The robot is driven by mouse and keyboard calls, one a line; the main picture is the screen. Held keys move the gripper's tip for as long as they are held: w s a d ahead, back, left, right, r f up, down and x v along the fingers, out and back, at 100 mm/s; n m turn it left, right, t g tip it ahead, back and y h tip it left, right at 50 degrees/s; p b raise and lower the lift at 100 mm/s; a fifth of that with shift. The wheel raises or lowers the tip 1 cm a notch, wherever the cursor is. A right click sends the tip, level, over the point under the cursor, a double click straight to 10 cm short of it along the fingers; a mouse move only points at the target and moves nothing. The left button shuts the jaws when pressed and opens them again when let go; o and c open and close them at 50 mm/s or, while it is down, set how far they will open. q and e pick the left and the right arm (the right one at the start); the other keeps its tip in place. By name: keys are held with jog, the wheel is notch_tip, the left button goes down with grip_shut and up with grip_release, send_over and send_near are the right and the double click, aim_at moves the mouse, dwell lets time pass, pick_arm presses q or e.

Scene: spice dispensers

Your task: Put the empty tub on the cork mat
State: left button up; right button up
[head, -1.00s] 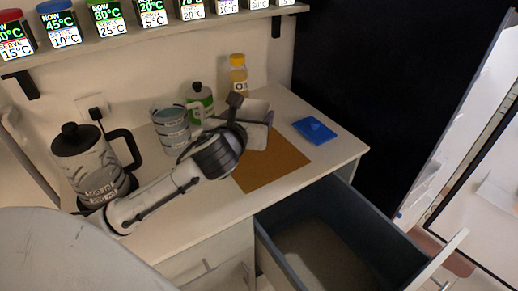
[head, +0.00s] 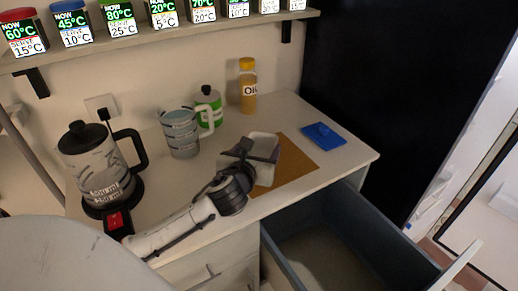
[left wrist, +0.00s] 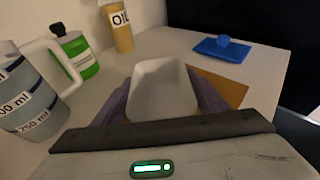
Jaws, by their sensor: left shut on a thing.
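The empty tub (head: 264,145) is a whitish, rounded rectangular container. It also shows in the left wrist view (left wrist: 161,85), between my fingers, with nothing seen inside. My left gripper (head: 250,152) is shut on the tub. The brown cork mat (head: 296,166) lies flat on the counter and also shows in the left wrist view (left wrist: 225,91). The tub is over or at the mat's left part; I cannot tell whether it touches the mat. My right gripper is not in view.
A measuring jug (head: 180,135), green-labelled bottle (head: 209,108) and oil bottle (head: 247,88) stand behind. A kettle (head: 92,160) is at left. A blue lid-like piece (head: 323,136) lies right of the mat. An open drawer (head: 325,250) is below the counter's front edge.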

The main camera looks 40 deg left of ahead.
pick_arm(q)
jog(key=o, duration=1.3)
jog(key=shift+f, duration=0.1)
jog(key=shift+r, duration=0.2)
jog(key=v, duration=1.2)
jog(key=shift+d, duration=0.1)
jog(key=shift+w, duration=0.1)
